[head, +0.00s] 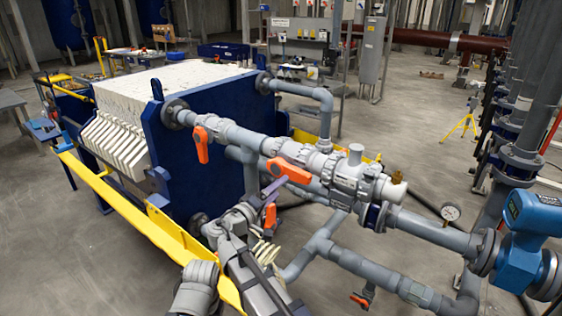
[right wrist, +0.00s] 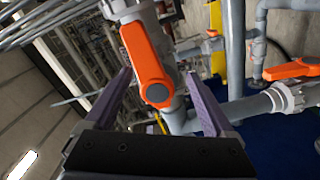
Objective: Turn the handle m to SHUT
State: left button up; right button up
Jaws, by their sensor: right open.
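Several orange valve handles show on the grey pipework in front of the blue press plate; I can read no letter that marks handle m. In the head view one orange handle (head: 201,145) hangs down at the left, one (head: 288,170) lies slantwise in the middle, and one (head: 270,217) points down near my right gripper (head: 272,192). In the right wrist view my right gripper (right wrist: 160,75) is open, with its purple fingers apart. An orange handle (right wrist: 146,58) appears between them; contact cannot be told. My left gripper is not in view.
A yellow rail (head: 130,205) runs along the press's left side. Another orange handle (right wrist: 292,70) shows right in the wrist view. Open floor lies behind right.

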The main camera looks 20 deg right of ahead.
aim_at(291, 176)
jog(key=w+d+n, duration=0.1)
jog(key=w+d+r+n+p, duration=0.1)
jog(key=d+n, duration=0.1)
jog(key=w+d+r+n, duration=0.1)
jog(key=d, duration=0.1)
jog(key=shift+d+n+p, duration=0.1)
jog(key=shift+n+p, duration=0.2)
jog(key=shift+n, duration=0.1)
jog(key=shift+x, duration=0.75)
jog(key=shift+d+r, duration=0.1)
grip_shut()
